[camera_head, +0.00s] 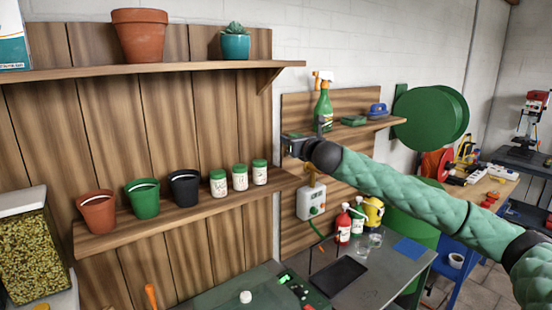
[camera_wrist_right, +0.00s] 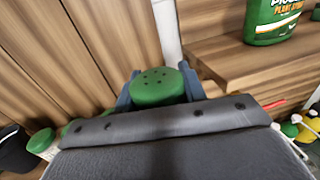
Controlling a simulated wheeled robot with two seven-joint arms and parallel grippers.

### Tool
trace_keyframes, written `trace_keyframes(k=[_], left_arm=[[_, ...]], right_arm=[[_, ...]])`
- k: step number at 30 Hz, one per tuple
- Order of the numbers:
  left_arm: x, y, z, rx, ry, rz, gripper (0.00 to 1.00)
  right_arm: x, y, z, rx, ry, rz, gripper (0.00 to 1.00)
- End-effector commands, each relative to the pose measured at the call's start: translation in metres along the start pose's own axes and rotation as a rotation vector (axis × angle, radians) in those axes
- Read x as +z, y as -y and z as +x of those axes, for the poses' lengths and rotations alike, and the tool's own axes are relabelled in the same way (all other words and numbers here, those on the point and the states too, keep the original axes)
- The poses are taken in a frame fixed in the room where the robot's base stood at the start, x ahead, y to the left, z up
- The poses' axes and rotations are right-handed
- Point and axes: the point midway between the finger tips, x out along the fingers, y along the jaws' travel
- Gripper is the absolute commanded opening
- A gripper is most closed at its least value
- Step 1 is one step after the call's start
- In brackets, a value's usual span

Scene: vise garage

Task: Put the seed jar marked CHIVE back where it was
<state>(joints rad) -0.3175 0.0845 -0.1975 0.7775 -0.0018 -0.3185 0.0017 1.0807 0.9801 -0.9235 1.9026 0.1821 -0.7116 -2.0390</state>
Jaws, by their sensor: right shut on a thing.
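My right gripper (camera_head: 287,144) is beside the right end of the lower wall shelf (camera_head: 160,215), level with a little above the jar tops. In the right wrist view its blue fingers (camera_wrist_right: 160,88) are shut on a seed jar with a green, holed lid (camera_wrist_right: 158,86). The held jar's body and label are hidden, so I cannot read its name. Three similar white jars with green lids stand on the shelf: a left one (camera_head: 218,184), a middle one (camera_head: 240,179) and a right one (camera_head: 260,173). Their labels are too small to read. My left gripper is out of view.
Brown (camera_head: 97,212), green (camera_head: 143,199) and black (camera_head: 185,189) pots stand left of the jars. An upper shelf (camera_head: 160,69) runs above. Right of my gripper, a small shelf holds a green spray bottle (camera_head: 323,108). A short shelf stretch right of the jars looks bare.

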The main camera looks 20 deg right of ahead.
Motion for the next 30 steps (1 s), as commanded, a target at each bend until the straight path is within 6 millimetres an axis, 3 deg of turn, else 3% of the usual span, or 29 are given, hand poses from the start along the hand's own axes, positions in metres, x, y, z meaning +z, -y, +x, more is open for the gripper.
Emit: trace_keyframes(k=[9,15,20,30], left_arm=[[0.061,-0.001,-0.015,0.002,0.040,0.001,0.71],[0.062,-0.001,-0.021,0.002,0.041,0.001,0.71],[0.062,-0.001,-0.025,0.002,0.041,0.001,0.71],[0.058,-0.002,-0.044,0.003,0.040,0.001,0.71]], right_arm=[[-0.029,-0.027,0.047,0.001,-0.002,0.001,0.17],[-0.041,-0.034,0.061,-0.001,-0.001,0.000,0.17],[-0.047,-0.034,0.063,-0.001,-0.002,0.000,0.17],[-0.077,-0.035,0.062,0.000,-0.001,0.001,0.17]])
